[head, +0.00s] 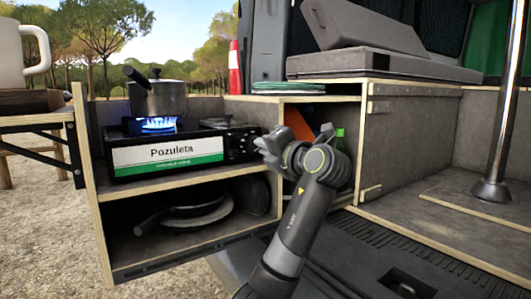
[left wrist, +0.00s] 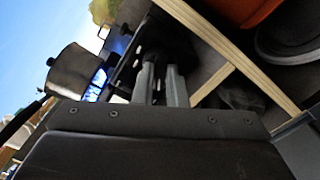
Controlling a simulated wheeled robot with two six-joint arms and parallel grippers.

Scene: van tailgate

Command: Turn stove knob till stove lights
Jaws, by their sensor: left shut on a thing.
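The camping stove (head: 190,152) sits on the upper shelf of a wooden cabinet, its front labelled "Pozuleta". A blue flame (head: 158,126) burns under a dark pot (head: 158,97) on its left burner. My left gripper (head: 262,148) is at the right end of the stove's front panel. In the left wrist view its two fingers (left wrist: 160,82) are close together against the dark stove front, closed on the stove knob, which they mostly hide. The flame (left wrist: 97,85) and pot (left wrist: 73,70) also show there. My right gripper is not in view.
Pans (head: 195,212) lie on the lower shelf. A green bottle (head: 340,138) and an orange item (head: 298,122) stand in the compartment right of the stove. Green plates (head: 288,87) lie on top. A metal post (head: 500,110) stands at the right.

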